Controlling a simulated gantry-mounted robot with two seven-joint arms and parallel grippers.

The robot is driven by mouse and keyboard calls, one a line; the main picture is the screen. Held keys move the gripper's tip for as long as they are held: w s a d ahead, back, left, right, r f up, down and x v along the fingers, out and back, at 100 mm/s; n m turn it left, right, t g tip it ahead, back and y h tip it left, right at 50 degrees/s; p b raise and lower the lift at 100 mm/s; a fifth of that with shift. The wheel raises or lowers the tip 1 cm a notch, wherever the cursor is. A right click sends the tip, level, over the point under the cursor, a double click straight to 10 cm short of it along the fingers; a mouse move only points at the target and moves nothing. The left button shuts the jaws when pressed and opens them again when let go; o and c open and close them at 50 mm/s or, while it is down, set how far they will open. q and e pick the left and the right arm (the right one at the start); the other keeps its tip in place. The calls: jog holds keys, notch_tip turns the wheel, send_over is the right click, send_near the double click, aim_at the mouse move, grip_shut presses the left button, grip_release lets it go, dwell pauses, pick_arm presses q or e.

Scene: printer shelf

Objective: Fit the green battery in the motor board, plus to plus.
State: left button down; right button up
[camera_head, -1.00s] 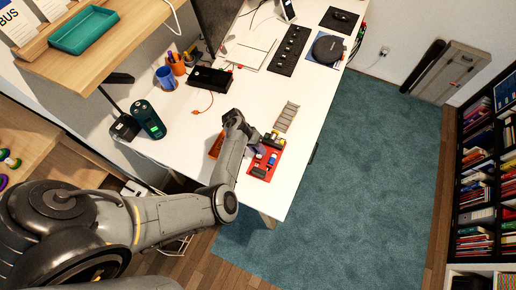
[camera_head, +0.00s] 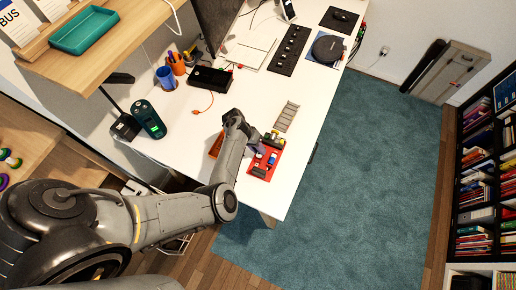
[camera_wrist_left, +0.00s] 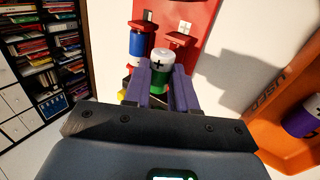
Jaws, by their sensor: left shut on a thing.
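My left gripper (camera_wrist_left: 160,82) is shut on the green battery (camera_wrist_left: 159,76), which stands between its fingers. The battery's pale top end, with a dark plus mark, faces the wrist camera. The red motor board (camera_wrist_left: 194,10) lies just beyond the battery in the wrist view. In the head view the board (camera_head: 270,156) lies near the desk's edge, partly behind my gripper. My right gripper is not in view.
An orange tray (camera_wrist_left: 268,126) marked "USED", with a purple battery (camera_wrist_left: 300,118) in it, is to the right in the wrist view. A grey slotted rack (camera_head: 287,116) lies beyond the board.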

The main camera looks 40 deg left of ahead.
pick_arm(q)
jog(key=shift+f, duration=0.2)
jog(key=shift+f, duration=0.25)
jog(key=shift+f+b, duration=0.1)
jog(key=shift+b, duration=0.2)
jog(key=shift+f, duration=0.15)
dwell(0.5)
jog(key=shift+f+b, duration=0.3)
jog(key=shift+b, duration=0.05)
jog(key=shift+f, duration=0.35)
